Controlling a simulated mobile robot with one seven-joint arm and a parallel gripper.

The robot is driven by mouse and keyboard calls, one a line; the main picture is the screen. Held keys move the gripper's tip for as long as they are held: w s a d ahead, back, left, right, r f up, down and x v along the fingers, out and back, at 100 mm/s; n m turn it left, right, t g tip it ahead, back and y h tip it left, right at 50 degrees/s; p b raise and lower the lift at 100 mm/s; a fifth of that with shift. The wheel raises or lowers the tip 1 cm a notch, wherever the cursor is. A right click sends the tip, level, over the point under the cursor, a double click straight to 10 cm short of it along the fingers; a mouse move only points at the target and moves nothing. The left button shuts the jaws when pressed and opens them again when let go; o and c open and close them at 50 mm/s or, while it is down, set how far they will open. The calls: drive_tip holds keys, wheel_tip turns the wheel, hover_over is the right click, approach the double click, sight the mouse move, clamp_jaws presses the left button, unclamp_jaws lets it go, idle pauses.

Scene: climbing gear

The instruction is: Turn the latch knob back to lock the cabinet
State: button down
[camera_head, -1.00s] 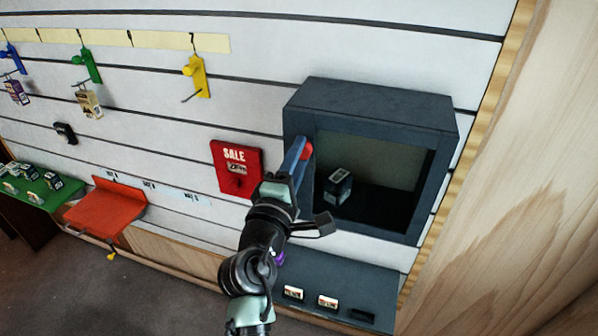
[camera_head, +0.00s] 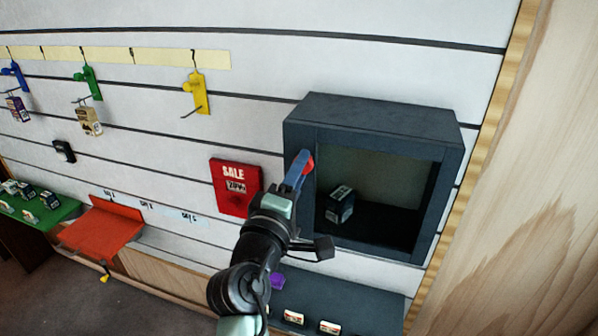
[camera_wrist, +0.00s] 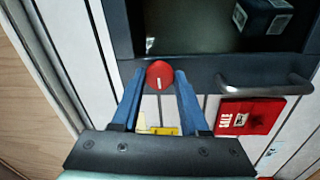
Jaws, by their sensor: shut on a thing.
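The cabinet (camera_head: 375,116) is a dark grey box on the slatted wall, with a wide front window or opening. A red round latch knob (camera_wrist: 159,74) with a white pointer line sits on its front frame; in the wrist view the line runs nearly upright. The knob also shows partly in the head view (camera_head: 309,165), behind a finger. My gripper (camera_wrist: 159,84) has its blue fingers on both sides of the knob and is shut on it. In the head view my gripper (camera_head: 301,168) reaches the cabinet's left front edge. A bar handle (camera_wrist: 265,84) shows beside the knob in the wrist view.
A small dark box (camera_head: 340,206) stands inside the cabinet. A red SALE sign (camera_head: 236,187) hangs just left of my gripper. A dark shelf (camera_head: 350,300) with small boxes lies below. A wooden panel (camera_head: 530,190) bounds the right side. Coloured hooks hang at upper left.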

drive_tip(key=shift+c, duration=2.1)
unclamp_jaws()
drive_tip(key=b+v, duration=0.2)
drive_tip(key=v, duration=1.1)
drive_tip(key=s+d+r+m+t+y+p, duration=0.1)
drive_tip(key=d+r+m+t+y+p, duration=0.2)
drive_tip(key=r+m, duration=1.1)
drive_tip(key=s+r+t+y, duration=0.1)
drive_tip(key=s+r+t, duration=0.2)
drive_tip(key=r, duration=0.8)
drive_tip(key=s+d+r+n+t+y, duration=0.1)
drive_tip(key=s+r+t+y, duration=0.1)
drive_tip(key=s+r, duration=0.4)
wheel_tip(320, 180, up, 5)
drive_tip(key=shift+s+d+r+n+t, duration=0.1)
drive_tip(key=shift+s+d+n+t, duration=0.1)
drive_tip(key=shift+s+n+t, duration=0.3)
